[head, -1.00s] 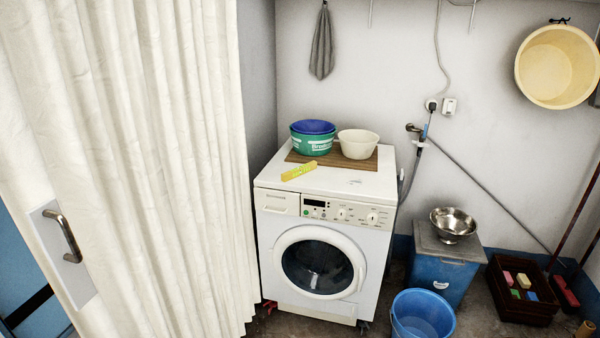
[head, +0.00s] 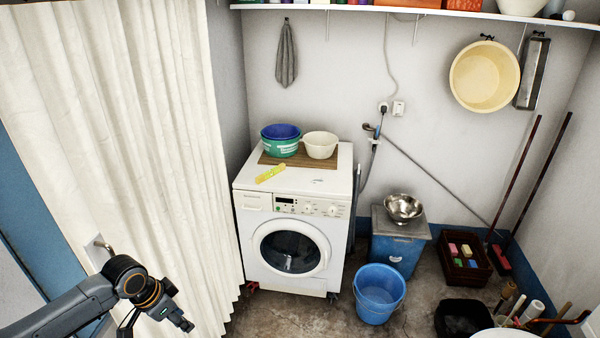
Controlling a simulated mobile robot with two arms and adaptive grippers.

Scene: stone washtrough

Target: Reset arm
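My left arm comes in at the lower left, and its gripper (head: 158,314) hangs in front of the cream curtain, near the metal handle (head: 103,245). The gripper is seen from the side and partly cut off by the picture's lower edge, so its opening does not show clearly. Nothing can be made out in it. My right gripper is not in view.
A white washing machine (head: 290,235) carries bowls and a yellow packet (head: 270,173). A blue bucket (head: 380,293), a blue bin (head: 398,254) and a crate (head: 468,262) stand to its right. Grey floor shows between the bucket and curtain (head: 110,130).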

